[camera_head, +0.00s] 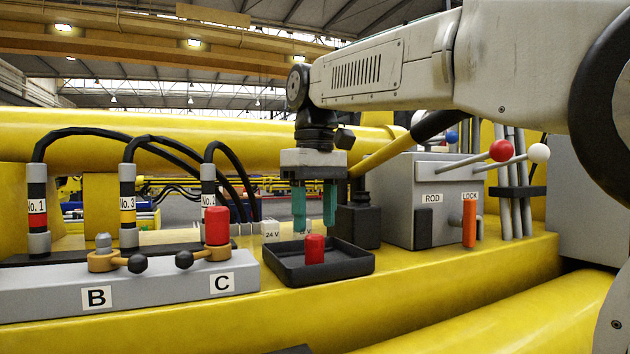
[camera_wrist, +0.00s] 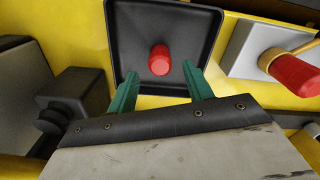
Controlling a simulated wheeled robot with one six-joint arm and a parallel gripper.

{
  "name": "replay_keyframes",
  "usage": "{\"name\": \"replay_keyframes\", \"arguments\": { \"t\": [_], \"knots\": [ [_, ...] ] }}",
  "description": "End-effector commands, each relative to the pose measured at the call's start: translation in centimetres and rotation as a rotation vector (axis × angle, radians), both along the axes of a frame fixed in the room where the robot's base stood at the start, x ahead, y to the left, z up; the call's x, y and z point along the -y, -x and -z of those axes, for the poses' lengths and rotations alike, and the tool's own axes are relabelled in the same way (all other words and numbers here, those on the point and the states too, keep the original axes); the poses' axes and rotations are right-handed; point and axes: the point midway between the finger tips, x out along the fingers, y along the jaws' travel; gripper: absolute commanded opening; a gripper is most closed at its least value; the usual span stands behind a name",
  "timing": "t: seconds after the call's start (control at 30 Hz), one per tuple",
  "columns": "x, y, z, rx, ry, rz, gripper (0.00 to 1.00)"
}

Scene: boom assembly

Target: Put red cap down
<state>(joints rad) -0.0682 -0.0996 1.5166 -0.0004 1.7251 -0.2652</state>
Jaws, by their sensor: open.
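A red cap (camera_head: 315,248) stands upright in a shallow black tray (camera_head: 352,264). The wrist view also shows the cap (camera_wrist: 160,60) inside the tray (camera_wrist: 203,22). My gripper (camera_head: 314,228) has two green fingers, spread apart with nothing between them. It points down above the tray, with its fingertips just above the cap's level. In the wrist view my gripper (camera_wrist: 154,82) has one finger on each side, with the cap lying beyond the tips. A second red cap (camera_head: 216,226) sits on the fitting at label C.
A grey block (camera_head: 160,290) with labels B and C stands left of the tray. A grey ROD/LOCK box (camera_head: 402,200) with levers stands to the right. Black hoses with numbered connectors (camera_head: 128,205) rise at the left. A dark block (camera_head: 357,226) stands behind the tray.

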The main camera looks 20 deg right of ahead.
Motion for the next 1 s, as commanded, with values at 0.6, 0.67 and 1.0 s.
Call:
{"name": "replay_keyframes", "arguments": {
  "t": [0.6, 0.67, 1.0],
  "knots": [
    [0.0, 0.0, -7.5, -0.001, 0.0, 0.0, 0.51],
    [0.0, 0.0, -7.5, -0.001, 0.0, 0.0, 0.51],
    [0.0, 0.0, -7.5, -0.001, 0.0, 0.0, 0.51]
  ]
}}
